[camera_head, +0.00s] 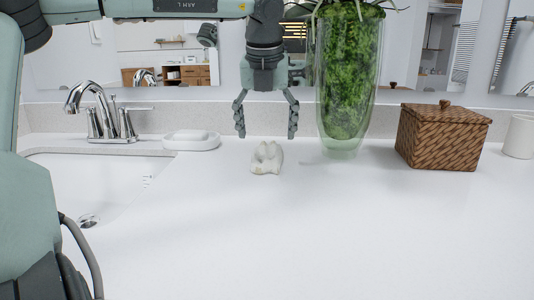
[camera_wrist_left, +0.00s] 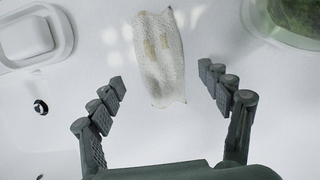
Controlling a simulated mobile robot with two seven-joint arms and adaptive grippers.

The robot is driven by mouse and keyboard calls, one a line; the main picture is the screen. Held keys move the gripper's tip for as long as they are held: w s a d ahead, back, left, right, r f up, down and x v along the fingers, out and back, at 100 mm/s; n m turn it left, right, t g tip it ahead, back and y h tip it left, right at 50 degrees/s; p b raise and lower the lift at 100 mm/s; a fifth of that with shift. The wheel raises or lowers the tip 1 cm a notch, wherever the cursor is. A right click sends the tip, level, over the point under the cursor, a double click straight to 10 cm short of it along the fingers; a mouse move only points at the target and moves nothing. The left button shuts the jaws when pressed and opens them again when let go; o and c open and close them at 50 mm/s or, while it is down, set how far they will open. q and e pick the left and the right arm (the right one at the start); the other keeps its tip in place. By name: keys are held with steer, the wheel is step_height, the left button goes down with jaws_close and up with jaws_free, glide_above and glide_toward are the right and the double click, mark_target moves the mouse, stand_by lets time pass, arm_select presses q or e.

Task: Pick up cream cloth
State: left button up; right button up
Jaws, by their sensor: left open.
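The cream cloth (camera_head: 266,158) lies bunched up on the white counter, with raised folds. In the left wrist view the cloth (camera_wrist_left: 159,58) lies ahead of the fingertips, roughly centred between the two fingers. My left gripper (camera_head: 266,134) is open and empty, pointing down above the counter and just behind the cloth in the head view. Its two fingers are spread wide in the left wrist view (camera_wrist_left: 163,80) and do not touch the cloth. My right gripper is in neither view.
A glass vase with green plant (camera_head: 343,80) stands close to the right of the gripper. A white soap dish (camera_head: 192,140), a faucet (camera_head: 100,115) and a sink (camera_head: 85,190) are at left. A woven box (camera_head: 440,138) and white cup (camera_head: 519,137) stand at right. The front counter is clear.

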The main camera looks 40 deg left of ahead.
mark_target(267, 148)
arm_select(q)
steer(key=x, duration=0.4)
steer(key=shift+w+a+f, duration=0.1)
steer(key=shift+f, duration=0.05)
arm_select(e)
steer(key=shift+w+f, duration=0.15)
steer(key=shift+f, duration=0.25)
arm_select(q)
steer(key=shift+c, duration=0.5)
steer(key=c, duration=1.1)
steer(key=shift+a+r, duration=0.1)
steer(key=shift+r, duration=2.2)
steer(key=shift+c, duration=0.2)
steer(key=s+a+r, duration=0.6)
steer(key=s, duration=0.3)
steer(key=shift+s+r+b, duration=0.25)
steer(key=shift+s+b, duration=0.15)
steer(key=shift+b, duration=0.05)
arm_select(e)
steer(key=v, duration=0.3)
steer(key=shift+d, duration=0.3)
